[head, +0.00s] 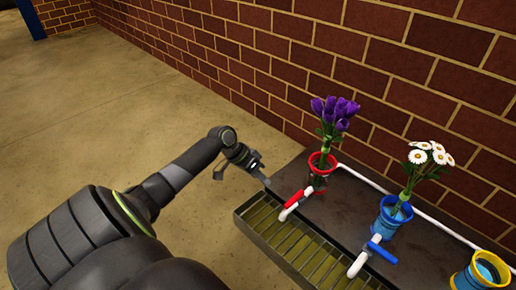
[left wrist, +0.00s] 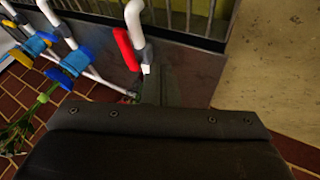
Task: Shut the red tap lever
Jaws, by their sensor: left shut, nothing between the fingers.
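The red tap lever (head: 294,199) lies roughly in line with its white spout (head: 287,213), in front of the red vase (head: 322,162) with purple flowers. In the left wrist view the red lever (left wrist: 126,48) runs beside the white pipe (left wrist: 138,22). My left gripper (head: 266,181) is shut and empty, just left of the lever at the station's left end. It appears apart from the lever. In the wrist view its dark body fills the bottom and the fingers are hard to make out. My right gripper is not in view.
A blue lever (head: 381,253) sits crosswise on its tap, by a blue vase (head: 389,219) with white flowers. A yellow vase (head: 463,280) stands at right. A slatted drain tray (head: 290,241) runs along the front; a brick wall (head: 300,60) stands behind. Floor at left is clear.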

